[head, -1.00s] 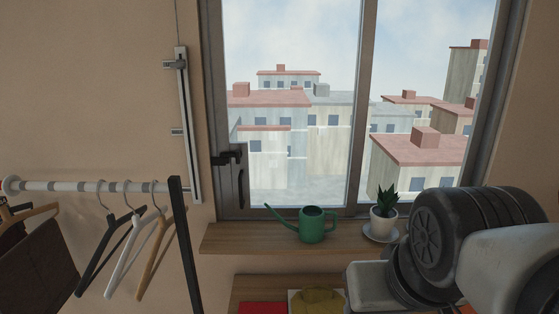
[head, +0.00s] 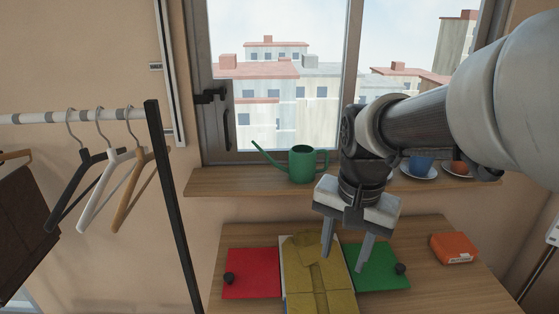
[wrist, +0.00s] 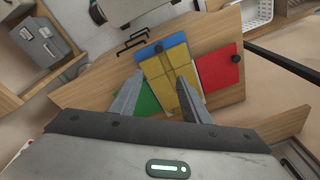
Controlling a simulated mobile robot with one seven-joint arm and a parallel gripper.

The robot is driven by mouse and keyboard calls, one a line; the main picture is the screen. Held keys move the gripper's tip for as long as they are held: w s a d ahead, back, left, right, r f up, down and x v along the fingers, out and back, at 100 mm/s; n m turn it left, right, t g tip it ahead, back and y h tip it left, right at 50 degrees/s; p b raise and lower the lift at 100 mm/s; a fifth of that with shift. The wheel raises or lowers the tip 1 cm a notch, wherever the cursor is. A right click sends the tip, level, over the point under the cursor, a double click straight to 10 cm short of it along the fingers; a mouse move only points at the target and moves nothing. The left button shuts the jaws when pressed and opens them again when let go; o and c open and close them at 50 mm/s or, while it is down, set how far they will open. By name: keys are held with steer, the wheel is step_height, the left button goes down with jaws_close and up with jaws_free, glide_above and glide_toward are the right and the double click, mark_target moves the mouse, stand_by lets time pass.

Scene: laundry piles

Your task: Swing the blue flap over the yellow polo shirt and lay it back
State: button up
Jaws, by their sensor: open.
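The yellow polo shirt (head: 314,272) lies folded flat on the middle of a folding board on the wooden table, between the red flap (head: 250,272) and the green flap (head: 380,264). The blue flap (wrist: 176,41) lies flat at the board's end beyond the shirt in the wrist view, with a dark knob on it. My gripper (head: 345,262) is open and empty, pointing down above the shirt and the green flap. In the wrist view my gripper (wrist: 161,85) has its fingertips on either side of the shirt's edge.
An orange box (head: 454,248) sits on the table at right. A windowsill (head: 235,182) behind holds a green watering can (head: 302,164), a blue cup (head: 420,164) and saucers. A clothes rail with hangers (head: 118,180) stands at left. A white basket (wrist: 250,12) shows in the wrist view.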

steer(key=w+f+m+g+b, duration=0.2)
steer(key=w+f+m+b, duration=0.1)
steer(key=f, duration=0.6)
steer(key=b, duration=0.4)
glide_toward(324, 312)
steer(key=s+f, duration=0.4)
steer(key=s, duration=0.1)
steer(key=shift+a+f, duration=0.2)
steer(key=shift+f, duration=0.15)
jaws_close()
